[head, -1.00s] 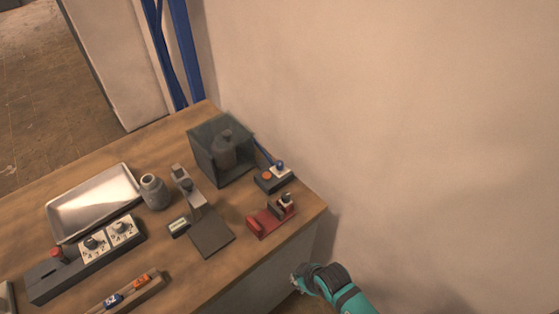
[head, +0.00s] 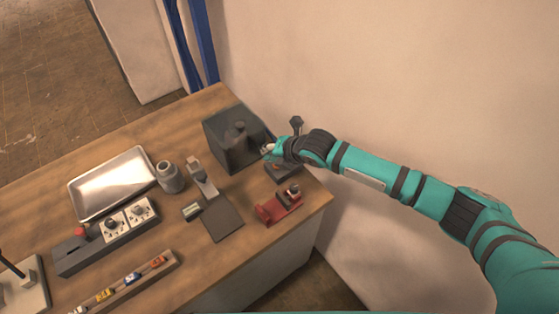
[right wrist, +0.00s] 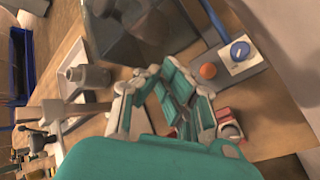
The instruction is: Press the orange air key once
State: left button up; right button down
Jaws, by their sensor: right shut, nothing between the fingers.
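The orange air key (right wrist: 208,71) is a small round button on a dark control box (right wrist: 190,82), clear in the right wrist view. A blue knob (right wrist: 239,50) on a white plate sits beside it on the same box. In the head view my right arm hides the key and the knob, and only part of the control box (head: 284,173) shows. My right gripper (head: 269,149) is shut and empty, above the table beside the dark chamber. In the right wrist view the gripper (right wrist: 160,76) lies left of the key, apart from it in the picture. My left gripper is not in view.
The dark see-through chamber (head: 222,145) stands at the back, close to my right gripper. A red fixture (head: 268,212), a grey jar (head: 170,178), a metal tray (head: 92,199) and a switch panel (head: 72,262) share the table. The wall is behind.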

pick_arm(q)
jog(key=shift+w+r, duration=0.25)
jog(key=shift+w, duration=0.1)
pick_arm(e)
jog(key=w+d+n, duration=0.1)
jog(key=w+d+r+n, duration=0.1)
jog(key=w+r, duration=0.1)
jog(key=shift+w+d+r+n+t, duration=0.15)
jog(key=shift+w+d+n+t, duration=0.25)
pick_arm(q)
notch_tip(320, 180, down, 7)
jog(key=b, duration=0.6)
jog(key=shift+b, duration=0.4)
pick_arm(e)
notch_tip(320, 180, down, 9)
jog(key=shift+r, duration=0.1)
pick_arm(q)
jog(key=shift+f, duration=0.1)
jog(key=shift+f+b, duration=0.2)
jog(key=shift+b, duration=0.1)
pick_arm(e)
jog(key=shift+f, duration=0.45)
